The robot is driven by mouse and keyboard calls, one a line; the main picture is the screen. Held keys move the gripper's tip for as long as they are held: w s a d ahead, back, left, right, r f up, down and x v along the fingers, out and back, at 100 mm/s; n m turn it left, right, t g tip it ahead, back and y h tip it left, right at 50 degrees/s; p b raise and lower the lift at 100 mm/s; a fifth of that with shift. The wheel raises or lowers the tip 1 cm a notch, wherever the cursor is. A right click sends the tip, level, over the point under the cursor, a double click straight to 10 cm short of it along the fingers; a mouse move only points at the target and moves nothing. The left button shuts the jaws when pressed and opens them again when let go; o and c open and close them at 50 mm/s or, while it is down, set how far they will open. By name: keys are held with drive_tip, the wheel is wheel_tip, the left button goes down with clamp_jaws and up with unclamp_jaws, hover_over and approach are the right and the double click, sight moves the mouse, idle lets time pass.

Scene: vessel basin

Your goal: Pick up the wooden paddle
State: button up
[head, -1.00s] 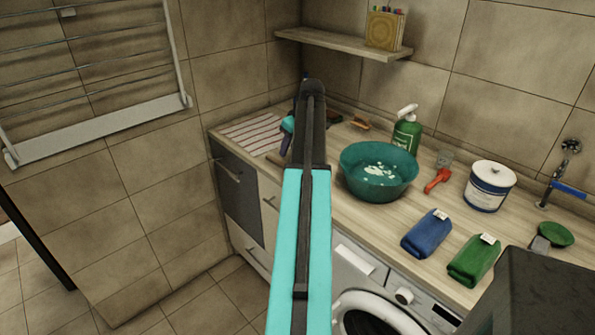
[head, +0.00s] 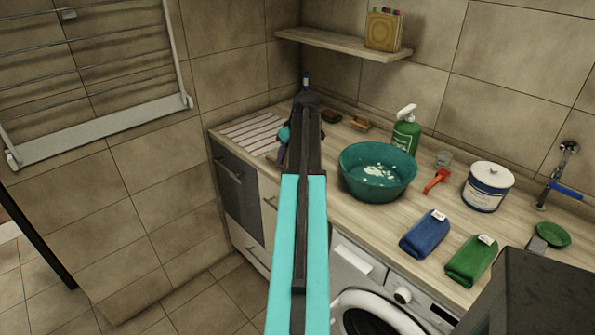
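My arm rises through the middle of the head view and covers part of the counter. My gripper (head: 282,156) shows only in part, left of the arm's dark upper link, low over the counter near the striped cloth. Its fingertips are too small and too hidden to tell open from shut. I cannot clearly make out the wooden paddle. A small brown sliver (head: 272,161) shows on the counter beside the gripper and may be part of it; the rest is hidden behind my arm.
A teal basin (head: 378,172) with suds stands right of my arm. A green spray bottle (head: 406,130), a brush (head: 361,124), a red-handled tool (head: 436,181), a white tin (head: 487,187), and blue (head: 425,234) and green (head: 471,261) cloths are on the counter. A shelf (head: 340,46) hangs above.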

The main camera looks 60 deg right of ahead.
sight(284, 164)
drive_tip(key=shift+p+x, duration=0.4)
drive_tip(key=shift+x, duration=1.15)
clamp_jaws()
